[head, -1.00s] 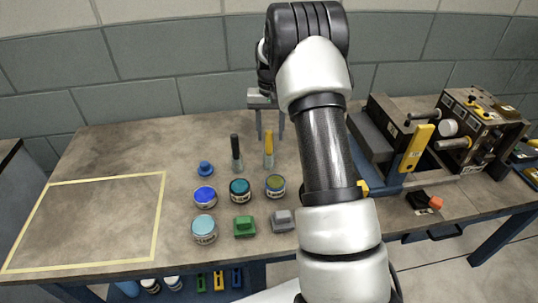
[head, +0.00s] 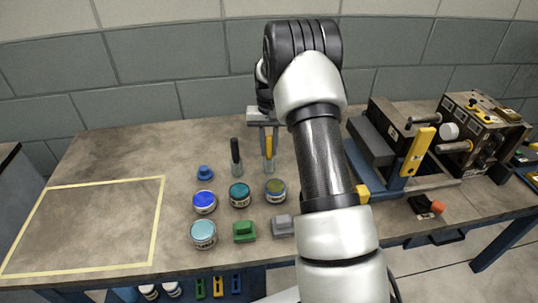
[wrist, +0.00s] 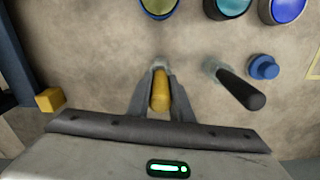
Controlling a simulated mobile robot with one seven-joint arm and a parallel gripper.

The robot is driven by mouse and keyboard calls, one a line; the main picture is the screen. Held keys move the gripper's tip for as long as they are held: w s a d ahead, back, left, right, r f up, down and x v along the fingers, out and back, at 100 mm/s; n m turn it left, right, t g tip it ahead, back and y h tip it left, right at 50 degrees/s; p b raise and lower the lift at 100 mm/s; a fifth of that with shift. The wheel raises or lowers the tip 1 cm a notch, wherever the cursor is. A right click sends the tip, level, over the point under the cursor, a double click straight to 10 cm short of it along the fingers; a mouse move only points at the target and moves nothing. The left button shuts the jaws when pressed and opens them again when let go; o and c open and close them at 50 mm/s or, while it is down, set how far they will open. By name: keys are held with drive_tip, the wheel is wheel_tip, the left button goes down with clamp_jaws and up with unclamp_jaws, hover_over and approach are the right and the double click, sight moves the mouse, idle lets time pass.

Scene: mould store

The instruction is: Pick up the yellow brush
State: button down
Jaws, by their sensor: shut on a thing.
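The yellow brush (head: 268,148) stands upright on the table in the head view, its yellow handle up. It also shows in the wrist view (wrist: 160,93), between the two fingers. My gripper (head: 268,139) has come down over it from above, one finger on each side of the handle. In the wrist view my gripper (wrist: 158,80) is shut on the yellow handle. The lower part of the brush is partly hidden by the fingers in the wrist view.
A dark-handled brush (head: 236,155) stands just left. Several jars, such as the olive-topped jar (head: 275,189), a blue knob (head: 204,172), a green block (head: 244,231) and a grey block (head: 283,225) are nearby. A machine (head: 385,140) stands right. The taped area (head: 100,220) is empty.

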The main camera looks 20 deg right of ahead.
wheel_tip(320, 180, up, 10)
drive_tip(key=shift+r+p, duration=0.1)
drive_tip(key=shift+p, duration=0.8)
idle(1.1)
drive_tip(key=s+a+r+p, duration=0.2)
drive_tip(key=s+a+p, duration=0.3)
drive_tip(key=s+a, duration=0.6)
wheel_tip(320, 180, down, 7)
drive_tip(key=w+a+b, duration=0.1)
drive_tip(key=a+b, duration=0.1)
drive_tip(key=b, duration=0.2)
drive_tip(key=shift+w+r+b, duration=0.2)
drive_tip(key=shift+b, duration=0.2)
drive_tip(key=shift+f+b, duration=0.3)
drive_tip(key=shift+f, duration=0.3)
idle(1.1)
drive_tip(key=shift+r, duration=0.1)
wheel_tip(320, 180, up, 7)
drive_tip(key=p, duration=0.5)
idle(0.3)
